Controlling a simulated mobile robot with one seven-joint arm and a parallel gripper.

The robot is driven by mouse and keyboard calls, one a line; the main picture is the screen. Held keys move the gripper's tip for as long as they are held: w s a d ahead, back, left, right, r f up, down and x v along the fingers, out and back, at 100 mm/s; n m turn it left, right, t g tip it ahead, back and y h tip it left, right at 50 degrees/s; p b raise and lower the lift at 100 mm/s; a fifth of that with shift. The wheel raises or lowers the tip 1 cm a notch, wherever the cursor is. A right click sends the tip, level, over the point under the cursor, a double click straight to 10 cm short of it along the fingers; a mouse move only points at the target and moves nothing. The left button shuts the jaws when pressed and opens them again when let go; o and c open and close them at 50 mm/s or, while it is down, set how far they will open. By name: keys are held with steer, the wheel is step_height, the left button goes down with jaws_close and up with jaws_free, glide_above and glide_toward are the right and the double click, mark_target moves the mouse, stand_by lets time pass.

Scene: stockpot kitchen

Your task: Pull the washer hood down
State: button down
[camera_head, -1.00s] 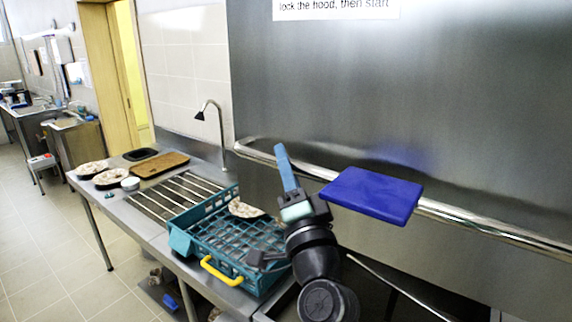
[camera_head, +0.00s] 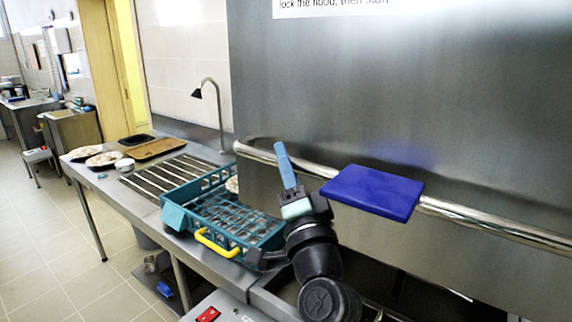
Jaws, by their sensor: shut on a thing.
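The washer hood (camera_head: 470,100) is a large brushed-steel panel filling the right half of the view. A round steel handle bar (camera_head: 480,214) runs along its lower part. My gripper (camera_head: 288,175) is at the left part of the bar, with a light blue finger pointing up in front of it. It is shut on the bar; the exact contact and the other finger are hard to see. A dark blue flat slab (camera_head: 372,191) lies across the front of the bar, just right of my gripper. I cannot tell what holds the slab.
A teal rack (camera_head: 205,212) with a yellow handle (camera_head: 216,243) stands left of my gripper on the steel counter (camera_head: 95,173). Bowls, a brown tray (camera_head: 155,148) and a tap (camera_head: 209,90) are behind it. A red switch (camera_head: 208,314) shows at the bottom.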

step_height(320, 180, down, 30)
steer(key=b, duration=2.8)
steer(key=c, duration=0.9)
jaws_free()
steer(key=shift+o, duration=1.2)
steer(key=shift+r, duration=0.15)
steer(key=b+v, duration=0.1)
steer(key=v, duration=1.2)
steer(key=shift+d, duration=0.1)
